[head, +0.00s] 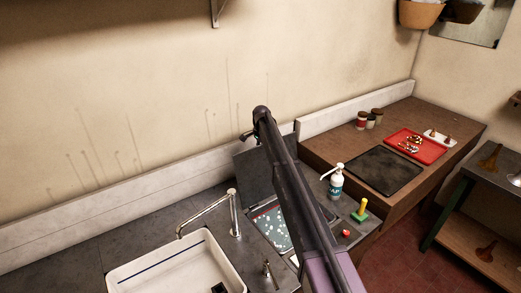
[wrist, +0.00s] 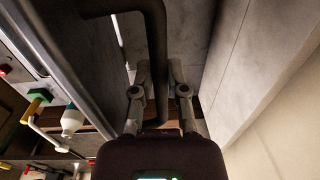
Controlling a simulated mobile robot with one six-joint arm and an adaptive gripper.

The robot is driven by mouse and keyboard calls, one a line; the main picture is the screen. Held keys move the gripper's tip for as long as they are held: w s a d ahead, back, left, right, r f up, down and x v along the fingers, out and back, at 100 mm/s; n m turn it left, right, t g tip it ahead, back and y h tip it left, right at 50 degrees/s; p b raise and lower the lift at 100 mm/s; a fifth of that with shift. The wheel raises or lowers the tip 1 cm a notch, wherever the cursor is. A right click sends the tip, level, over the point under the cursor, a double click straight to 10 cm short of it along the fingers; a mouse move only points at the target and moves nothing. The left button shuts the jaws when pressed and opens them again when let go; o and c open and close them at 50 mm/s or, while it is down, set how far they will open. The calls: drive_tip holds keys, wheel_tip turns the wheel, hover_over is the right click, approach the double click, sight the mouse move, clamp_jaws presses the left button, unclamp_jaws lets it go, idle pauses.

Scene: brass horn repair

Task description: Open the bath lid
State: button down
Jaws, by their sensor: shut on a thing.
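The bath lid (head: 256,172) is a grey panel standing raised at the back of the counter in the head view. Below it the bath (head: 270,226) lies open, with pale bubbly liquid showing; my arm covers its right part. In the wrist view my gripper (wrist: 158,72) has its fingers on either side of a dark bent handle bar (wrist: 155,35) and is shut on it. In the head view my arm hides the gripper and the handle.
A white sink (head: 170,268) with a tap (head: 234,212) is at the left. A soap bottle (head: 336,182), a yellow-and-green item (head: 360,210) and a red button (head: 346,233) are right of the bath. The wall (head: 150,90) rises close behind the lid.

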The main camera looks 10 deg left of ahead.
drive_tip(key=c, duration=0.8)
unclamp_jaws()
drive_tip(key=shift+w+a, duration=0.25)
drive_tip(key=shift+a, duration=0.25)
drive_tip(key=shift+c, duration=0.2)
drive_tip(key=shift+o, duration=1)
drive_tip(key=shift+a+f, duration=0.1)
drive_tip(key=shift+a, duration=0.05)
drive_tip(key=shift+d, duration=0.3)
drive_tip(key=shift+d, duration=0.3)
